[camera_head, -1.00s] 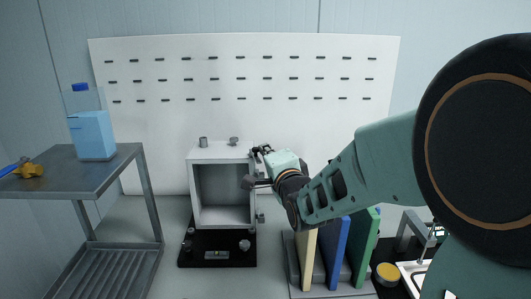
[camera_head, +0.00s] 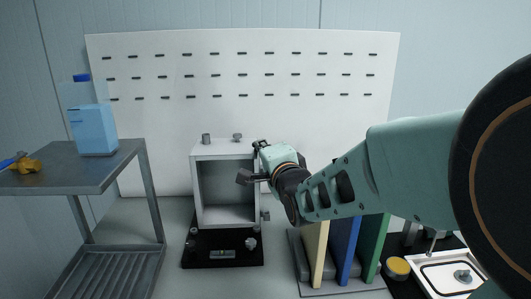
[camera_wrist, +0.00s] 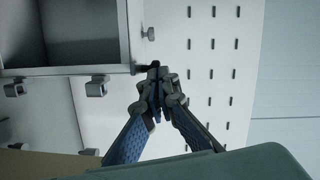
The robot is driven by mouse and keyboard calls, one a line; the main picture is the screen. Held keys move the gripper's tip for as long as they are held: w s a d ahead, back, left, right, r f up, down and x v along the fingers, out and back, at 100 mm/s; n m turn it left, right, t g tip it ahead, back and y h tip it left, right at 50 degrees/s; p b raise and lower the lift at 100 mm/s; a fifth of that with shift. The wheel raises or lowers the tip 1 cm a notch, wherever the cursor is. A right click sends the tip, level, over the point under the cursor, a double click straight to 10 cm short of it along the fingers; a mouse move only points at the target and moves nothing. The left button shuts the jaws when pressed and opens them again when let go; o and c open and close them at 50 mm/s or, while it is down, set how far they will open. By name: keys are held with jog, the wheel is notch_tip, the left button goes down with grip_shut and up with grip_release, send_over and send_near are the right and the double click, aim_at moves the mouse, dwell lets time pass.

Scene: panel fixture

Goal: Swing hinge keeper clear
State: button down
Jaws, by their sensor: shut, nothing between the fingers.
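The panel fixture is a grey open-fronted box (camera_head: 226,218) on a black base (camera_head: 191,258), standing before the white pegboard. In the wrist view, its frame (camera_wrist: 70,71) is at upper left. Two small grey brackets, an inner one (camera_wrist: 97,87) and an outer one (camera_wrist: 15,87), sit along its side. I cannot tell which part is the hinge keeper. My gripper (camera_head: 259,147) is at the box's top right corner; in the wrist view its dark fingers (camera_wrist: 154,68) are together and empty, close beside the frame corner. Contact cannot be told.
A metal cart (camera_head: 70,176) with a blue bottle (camera_head: 92,132) stands at left. Upright cream (camera_head: 314,255), blue (camera_head: 344,250) and green (camera_head: 374,248) boards stand below my arm. A yellow-topped jar (camera_head: 398,267) and a white sink tray (camera_head: 430,281) are at right.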

jog(key=shift+s+a+f+b, duration=0.1)
jog(key=shift+a+f+b, duration=0.1)
jog(key=shift+a+b, duration=0.9)
jog(key=shift+w+a+r+b, duration=0.1)
jog(key=shift+w+a+b, duration=0.2)
jog(key=shift+a+b, duration=0.5)
jog(key=shift+w+a+b, duration=0.25)
jog(key=shift+a+b, duration=0.25)
jog(key=shift+b, duration=0.65)
jog(key=shift+w+a+r+b, duration=0.1)
jog(key=shift+w+a+b, duration=0.2)
jog(key=shift+a+b, duration=0.5)
jog(key=shift+d, duration=0.1)
